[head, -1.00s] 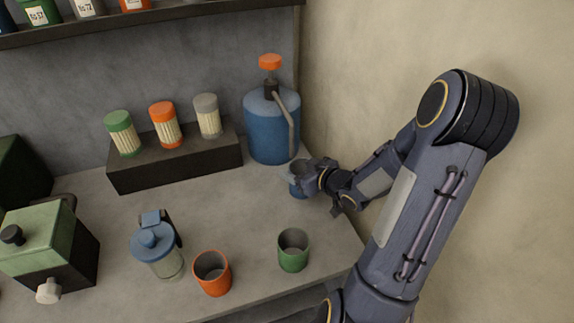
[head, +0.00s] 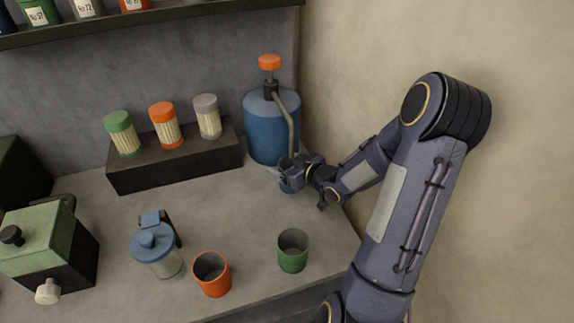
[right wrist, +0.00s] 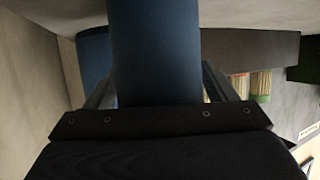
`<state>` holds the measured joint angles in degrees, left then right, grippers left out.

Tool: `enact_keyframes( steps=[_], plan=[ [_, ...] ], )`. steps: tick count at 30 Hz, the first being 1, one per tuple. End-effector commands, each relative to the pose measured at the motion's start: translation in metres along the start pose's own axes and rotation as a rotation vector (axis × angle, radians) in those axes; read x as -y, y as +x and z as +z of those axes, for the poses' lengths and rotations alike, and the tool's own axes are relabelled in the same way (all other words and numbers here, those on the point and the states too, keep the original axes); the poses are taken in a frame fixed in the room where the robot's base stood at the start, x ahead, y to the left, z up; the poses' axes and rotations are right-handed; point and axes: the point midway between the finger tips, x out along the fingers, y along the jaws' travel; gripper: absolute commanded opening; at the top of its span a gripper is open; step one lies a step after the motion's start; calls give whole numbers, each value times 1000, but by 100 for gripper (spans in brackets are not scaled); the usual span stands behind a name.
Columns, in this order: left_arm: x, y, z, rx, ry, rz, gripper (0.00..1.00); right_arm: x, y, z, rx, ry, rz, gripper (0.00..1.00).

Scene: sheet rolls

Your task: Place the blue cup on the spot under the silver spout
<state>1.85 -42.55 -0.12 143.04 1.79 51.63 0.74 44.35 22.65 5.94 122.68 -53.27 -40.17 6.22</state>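The blue cup (head: 289,186) is at the foot of the blue dispenser (head: 268,130), close under the end of its silver spout (head: 292,133). My right gripper (head: 286,171) is around the cup, with a finger showing on its left side. In the right wrist view the cup (right wrist: 155,50) fills the space between the fingers, and the gripper looks shut on it. The cup's base is partly hidden, so I cannot tell whether it touches the counter. The spot under the spout is hidden behind the cup and gripper. My left gripper is not in view.
An orange cup (head: 212,274) and a green cup (head: 293,251) stand near the counter's front edge. A blue-lidded jar (head: 156,250) and a green box (head: 40,245) are at left. A dark stand (head: 175,164) holds three canisters. The counter's middle is clear.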

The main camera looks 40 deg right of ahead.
Motion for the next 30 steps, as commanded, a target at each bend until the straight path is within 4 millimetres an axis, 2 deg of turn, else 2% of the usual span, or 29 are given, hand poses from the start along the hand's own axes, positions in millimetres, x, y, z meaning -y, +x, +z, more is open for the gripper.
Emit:
enact_keyframes(
  steps=[12, 17, 24, 30],
  plan=[
    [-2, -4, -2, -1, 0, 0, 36, -1, -5, -4, 0, 0, 2, 82],
    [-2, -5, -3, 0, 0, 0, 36, -1, -33, -4, 0, -1, 5, 82],
    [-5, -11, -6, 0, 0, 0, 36, -2, -86, -5, 1, -2, 6, 82],
    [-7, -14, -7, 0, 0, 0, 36, -1, -114, -4, 0, -1, 3, 82]
  ],
)
